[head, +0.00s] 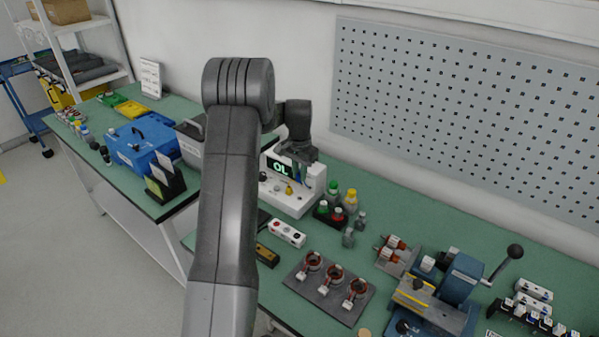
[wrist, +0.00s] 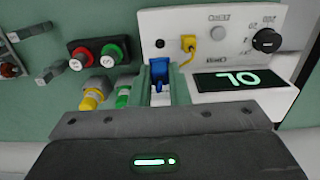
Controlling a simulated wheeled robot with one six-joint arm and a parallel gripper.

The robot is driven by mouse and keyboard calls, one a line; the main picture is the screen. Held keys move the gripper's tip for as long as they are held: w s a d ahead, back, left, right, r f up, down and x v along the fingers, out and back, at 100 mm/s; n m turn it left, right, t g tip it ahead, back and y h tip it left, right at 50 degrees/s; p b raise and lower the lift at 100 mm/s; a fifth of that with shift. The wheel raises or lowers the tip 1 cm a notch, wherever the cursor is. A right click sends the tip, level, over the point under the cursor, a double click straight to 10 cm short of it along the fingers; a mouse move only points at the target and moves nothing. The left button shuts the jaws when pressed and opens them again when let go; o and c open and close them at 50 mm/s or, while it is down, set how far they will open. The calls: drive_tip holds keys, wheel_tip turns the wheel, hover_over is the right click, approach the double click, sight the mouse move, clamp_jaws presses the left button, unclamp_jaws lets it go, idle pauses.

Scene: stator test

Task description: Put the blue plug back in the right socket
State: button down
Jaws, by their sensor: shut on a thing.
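The white tester (head: 282,201) stands on the green bench with a lit display reading OL (head: 281,168). In the wrist view the tester panel (wrist: 218,60) appears upside down. My gripper (head: 303,178) is in front of the tester's right part. In the wrist view my gripper (wrist: 163,80) is shut on the blue plug (wrist: 159,72), which sits between its fingers. A dark round socket (wrist: 160,43) shows bare just beyond the plug, apart from it in the picture. A yellow plug (wrist: 188,46) with its lead is in the neighbouring socket. The blue plug's tip is hidden.
A white button box (head: 287,233) and a grey plate with copper-wound stators (head: 330,290) lie in front. A pegboard wall (head: 460,110) rises behind.

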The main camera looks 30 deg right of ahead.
drive_tip(key=shift+f+b, duration=1.55)
drive_tip(key=shift+f, duration=1.2)
drive_tip(key=shift+f+b, duration=0.75)
drive_tip(key=shift+f, duration=0.2)
drive_tip(key=shift+f, duration=0.2)
drive_tip(key=c, duration=1.3)
unclamp_jaws()
drive_tip(key=shift+r, duration=0.1)
wheel_tip(320, 180, up, 14)
drive_tip(key=shift+f+b, duration=0.15)
drive_tip(key=shift+b, duration=0.8)
